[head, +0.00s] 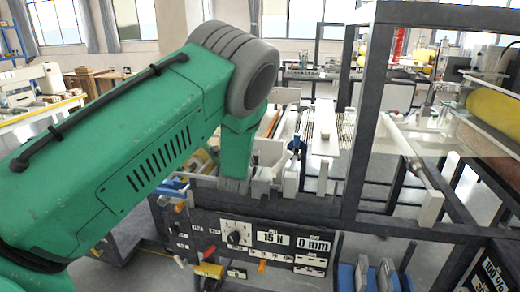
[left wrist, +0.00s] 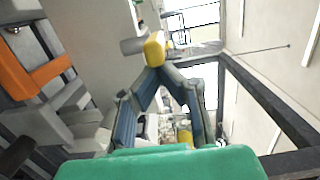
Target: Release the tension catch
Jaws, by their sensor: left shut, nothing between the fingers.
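No part can be surely told as the tension catch. A panel (head: 265,238) on the machine's front shows "15 N" and "0 mm". My right gripper is not in view.
A dark frame (head: 355,110) stands right of my arm, with a yellow roller (head: 495,107) at the far right. A blue part (head: 296,144) sits near a white strip (head: 325,128). An orange bar (left wrist: 50,74) lies left in the left wrist view.

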